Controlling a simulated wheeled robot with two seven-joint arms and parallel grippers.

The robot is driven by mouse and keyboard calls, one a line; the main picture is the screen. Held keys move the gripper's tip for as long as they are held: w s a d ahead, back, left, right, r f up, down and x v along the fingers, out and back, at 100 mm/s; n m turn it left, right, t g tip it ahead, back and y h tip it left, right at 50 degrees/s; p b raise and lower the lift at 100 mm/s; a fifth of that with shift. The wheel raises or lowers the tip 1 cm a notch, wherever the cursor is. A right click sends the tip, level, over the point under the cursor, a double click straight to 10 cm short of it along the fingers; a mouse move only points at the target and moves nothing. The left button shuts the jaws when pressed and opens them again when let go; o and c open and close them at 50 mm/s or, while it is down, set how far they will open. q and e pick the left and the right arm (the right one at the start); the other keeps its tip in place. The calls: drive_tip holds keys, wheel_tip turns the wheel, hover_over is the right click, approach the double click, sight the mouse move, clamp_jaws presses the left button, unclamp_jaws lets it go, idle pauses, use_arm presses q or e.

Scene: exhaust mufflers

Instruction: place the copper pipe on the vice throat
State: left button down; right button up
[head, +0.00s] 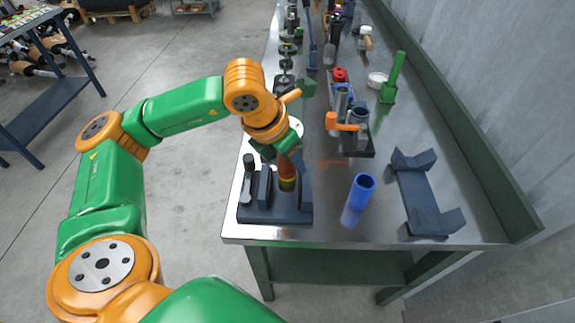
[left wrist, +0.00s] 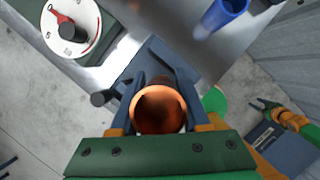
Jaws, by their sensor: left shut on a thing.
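The copper pipe (head: 287,172) stands roughly upright at the dark blue vice (head: 255,213) on the bench's near left corner. My left gripper (head: 282,159) is shut on its upper part. In the left wrist view I look down into the open round end of the copper pipe (left wrist: 160,108), between the two fingers. The vice (left wrist: 157,62) shows behind it there. In the head view the pipe's lower part is between the vice's upright jaws; I cannot tell whether it touches the base. My right gripper (left wrist: 266,106) shows small at the right of the left wrist view.
A blue tube (head: 358,195) stands right of the vice. A dark cradle (head: 420,194) lies farther right. Behind is a fixture (head: 358,142) with an orange clamp. A round white dial (left wrist: 72,28) is near the vice. Bare bench lies around the blue tube.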

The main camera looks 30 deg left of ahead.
sight(288, 169)
use_arm(q)
drive_tip(key=f, duration=0.1)
drive_tip(key=f+p, duration=0.1)
drive_tip(key=f, duration=0.1)
drive_tip(key=a+f, duration=0.1)
drive_tip(key=shift+w+f+p, duration=0.3)
drive_tip(key=shift+w, duration=0.05)
drive_tip(key=shift+a+f, duration=0.1)
drive_tip(key=shift+f, duration=0.05)
drive_tip(key=c, duration=0.8)
unclamp_jaws()
drive_tip(key=shift+f+b, duration=0.15)
drive_tip(key=shift+b, duration=0.15)
drive_tip(key=o, duration=0.4)
drive_tip(key=shift+r+p, duration=0.3)
drive_tip(key=v, duration=1.1)
drive_tip(key=shift+s+r+b, duration=0.15)
drive_tip(key=shift+r+b, duration=0.2)
drive_tip(key=shift+r, duration=0.05)
